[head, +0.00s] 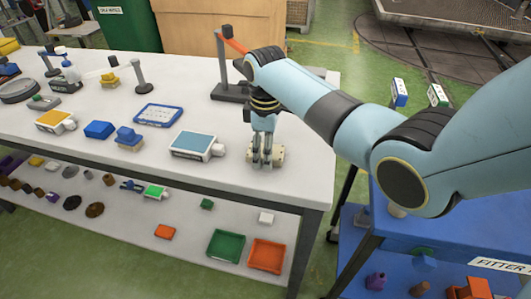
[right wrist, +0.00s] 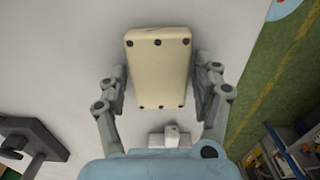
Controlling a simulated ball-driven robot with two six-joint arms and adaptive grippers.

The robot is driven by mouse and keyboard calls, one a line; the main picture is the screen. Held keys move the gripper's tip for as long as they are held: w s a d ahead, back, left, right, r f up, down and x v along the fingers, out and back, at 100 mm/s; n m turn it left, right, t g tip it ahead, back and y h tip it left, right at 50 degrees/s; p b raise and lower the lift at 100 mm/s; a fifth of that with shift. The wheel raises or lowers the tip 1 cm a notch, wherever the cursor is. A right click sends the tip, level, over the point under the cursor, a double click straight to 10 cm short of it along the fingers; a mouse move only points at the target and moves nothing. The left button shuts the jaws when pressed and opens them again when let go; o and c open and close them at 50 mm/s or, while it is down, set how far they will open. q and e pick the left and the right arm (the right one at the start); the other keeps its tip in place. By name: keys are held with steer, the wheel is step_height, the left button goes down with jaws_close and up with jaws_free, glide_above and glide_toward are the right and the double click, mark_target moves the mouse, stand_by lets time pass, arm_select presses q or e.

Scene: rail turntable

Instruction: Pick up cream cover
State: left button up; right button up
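The cream cover (head: 278,155) is a pale block near the front right edge of the white table. In the right wrist view the cover (right wrist: 158,70) shows a broad cream face with dark round screw heads along its ends. My right gripper (head: 262,150) points down at it, and its fingers partly hide it in the head view. In the right wrist view the right gripper (right wrist: 160,85) has one finger on each long side of the cover, close to it. A narrow gap seems to show on the right side; contact on the left is unclear. My left gripper is out of view.
A blue-topped white box (head: 192,144) lies left of the cover. A dark stand with a red arm (head: 228,85) stands behind it. A blue-framed card (head: 158,115) and blue blocks lie further left. A lower shelf holds green (head: 225,246) and orange (head: 267,256) trays.

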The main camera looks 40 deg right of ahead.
steer(key=c, duration=1.1)
